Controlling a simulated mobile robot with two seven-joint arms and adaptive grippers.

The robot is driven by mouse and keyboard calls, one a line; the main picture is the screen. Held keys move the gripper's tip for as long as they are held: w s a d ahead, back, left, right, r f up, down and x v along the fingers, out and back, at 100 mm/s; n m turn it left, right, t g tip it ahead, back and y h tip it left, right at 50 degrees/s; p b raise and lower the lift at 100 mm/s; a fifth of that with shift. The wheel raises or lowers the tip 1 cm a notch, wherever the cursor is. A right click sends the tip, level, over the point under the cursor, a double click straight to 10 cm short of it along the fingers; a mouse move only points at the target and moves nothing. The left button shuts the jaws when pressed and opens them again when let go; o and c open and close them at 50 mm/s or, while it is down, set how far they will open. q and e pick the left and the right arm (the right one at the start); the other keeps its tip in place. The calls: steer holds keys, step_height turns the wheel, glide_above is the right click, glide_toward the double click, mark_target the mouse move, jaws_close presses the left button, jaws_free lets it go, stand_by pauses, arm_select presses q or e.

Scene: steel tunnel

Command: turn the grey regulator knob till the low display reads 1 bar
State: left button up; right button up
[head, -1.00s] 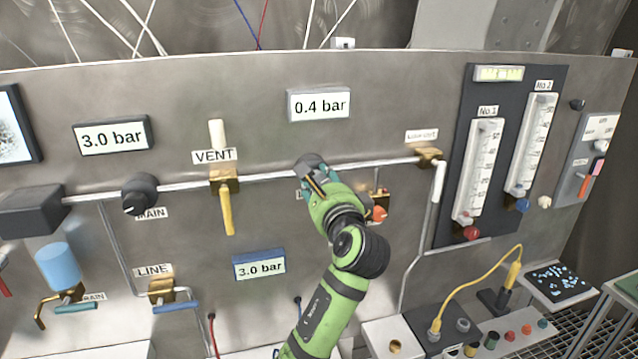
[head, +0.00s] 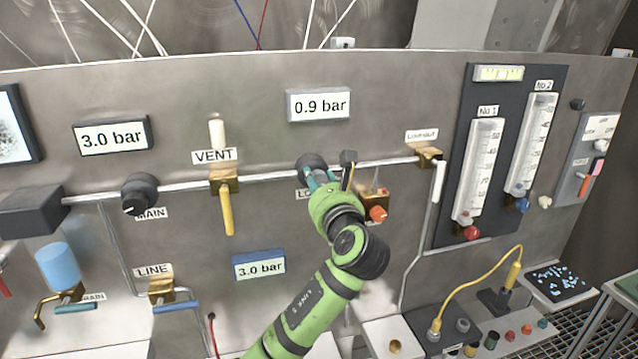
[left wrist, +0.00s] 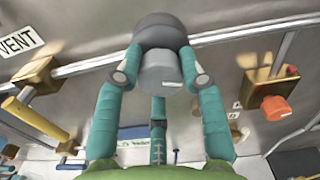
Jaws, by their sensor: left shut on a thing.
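The grey regulator knob (left wrist: 160,72) sits on the pipe below the upper middle display; its dark round body (head: 311,163) shows in the head view. My left gripper (head: 318,178) is shut on the knob, with teal fingers on both sides of it in the left wrist view (left wrist: 158,80). The display (head: 319,105) above the knob reads 0.9 bar. Part of the label beside the knob is hidden by my gripper. My right gripper is in neither view.
Other displays (head: 112,137) and (head: 259,265) read 3.0 bar. The yellow VENT lever (head: 227,212) is left of the knob. A brass valve with an orange knob (head: 378,213) is close at right. A MAIN knob (head: 139,194) is further left.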

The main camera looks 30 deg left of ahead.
arm_select(q)
steer(key=shift+m, duration=0.5)
steer(key=o, duration=1.2)
steer(key=shift+c, duration=0.2)
steer(key=v, duration=1.2)
steer(key=shift+w+f, duration=0.1)
steer(key=shift+w, duration=0.05)
